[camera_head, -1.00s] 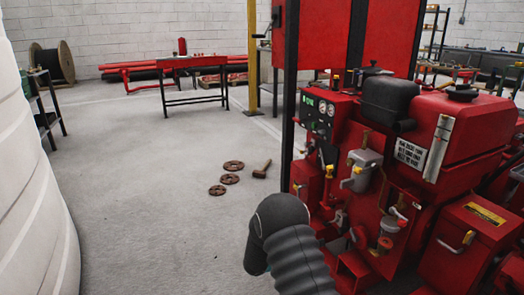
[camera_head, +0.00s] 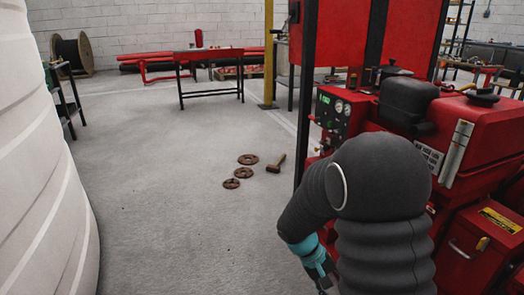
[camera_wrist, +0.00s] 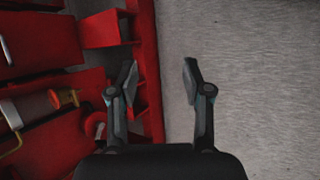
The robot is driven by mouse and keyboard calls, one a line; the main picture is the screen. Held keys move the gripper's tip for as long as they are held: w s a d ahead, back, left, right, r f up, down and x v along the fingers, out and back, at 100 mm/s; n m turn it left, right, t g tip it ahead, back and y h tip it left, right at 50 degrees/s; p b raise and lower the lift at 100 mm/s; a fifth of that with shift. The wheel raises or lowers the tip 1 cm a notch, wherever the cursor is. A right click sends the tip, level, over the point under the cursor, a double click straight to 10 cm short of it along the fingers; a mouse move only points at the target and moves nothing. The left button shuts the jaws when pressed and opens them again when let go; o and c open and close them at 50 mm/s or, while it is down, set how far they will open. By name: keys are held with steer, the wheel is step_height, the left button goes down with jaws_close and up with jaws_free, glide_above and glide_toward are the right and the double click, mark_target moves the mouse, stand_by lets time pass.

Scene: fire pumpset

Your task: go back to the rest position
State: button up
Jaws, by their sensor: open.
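My gripper (camera_wrist: 160,82) is open and empty in the wrist view, its two fingers spread apart. Grey concrete floor (camera_wrist: 255,70) shows between and right of the fingers. The red pump set (camera_wrist: 45,45) fills the left of that view, close to the left finger. In the head view my dark, ribbed arm bends in front of the red pump set (camera_head: 480,130) and hides part of it. The gripper's fingers are not visible in the head view.
Several rusty flanges (camera_head: 248,159) and a mallet (camera_head: 276,163) lie on the floor. A large white ribbed tank (camera_head: 40,180) stands at the left. A red table (camera_head: 210,55) and a cable reel (camera_head: 73,54) stand at the back.

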steer(key=s+a+r+t+y+p, duration=0.1)
steer(key=s+r+t+y+p, duration=0.1)
steer(key=s+r, duration=0.3)
steer(key=s+a+r+m+t+y+p, duration=0.1)
steer(key=s+r, duration=0.4)
steer(key=r, duration=0.9)
steer(key=s+a+r+m+t+y+p, duration=0.1)
steer(key=s+r+t+y+p, duration=0.2)
steer(key=r, duration=0.7)
steer(key=s+t+p, duration=0.1)
steer(key=s+t, duration=0.1)
steer(key=shift+s+a+y+p, duration=0.3)
steer(key=shift+s+a, duration=0.05)
steer(key=shift+a, duration=0.05)
steer(key=shift+r, duration=0.1)
